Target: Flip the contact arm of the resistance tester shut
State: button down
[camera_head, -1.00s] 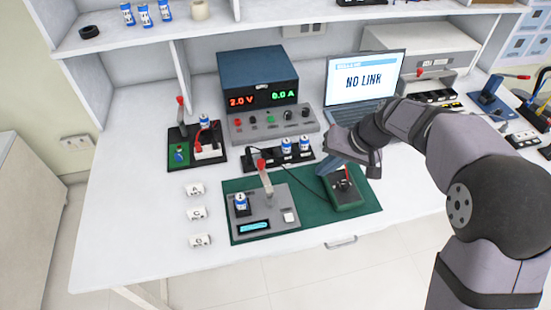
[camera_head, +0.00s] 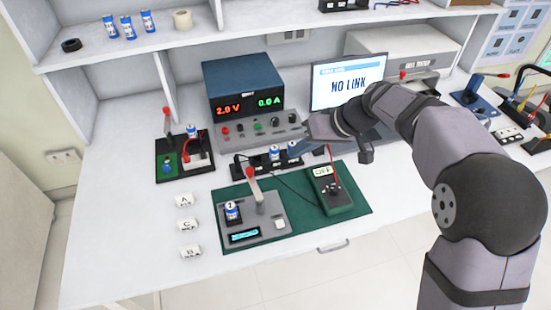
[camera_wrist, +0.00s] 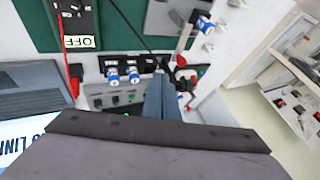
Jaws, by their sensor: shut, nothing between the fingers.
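The resistance tester (camera_head: 262,222) is a grey box with a lit blue display on the green mat (camera_head: 296,226). A blue-and-white cell (camera_head: 232,211) stands upright in it. Its contact arm (camera_head: 255,188) is a grey lever with a red tip, raised and leaning slightly left, clear of the cell. In the wrist view the contact arm (camera_wrist: 186,38) shows near the top, beyond the fingers. My gripper (camera_head: 299,150) is shut and empty, behind and right of the tester, above the cell rack. Its blue-grey fingers (camera_wrist: 163,92) are together in the wrist view.
A green multimeter reading OFF (camera_head: 332,194) lies right of the tester with a red lead. The cell rack (camera_head: 268,163) and power supply (camera_head: 244,88) stand behind. A black fixture with another red-tipped lever (camera_head: 183,158) is at left. Labelled blocks (camera_head: 187,225) line the left.

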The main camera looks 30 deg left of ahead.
aim_at(254, 183)
jog(key=s+a+f+p, duration=0.3)
jog(key=a+f+p, duration=0.1)
jog(key=a+f, duration=0.4)
jog(key=shift+a, duration=0.4)
jog(key=shift+a+f+n+b, duration=0.15)
jog(key=shift+n+b, duration=0.15)
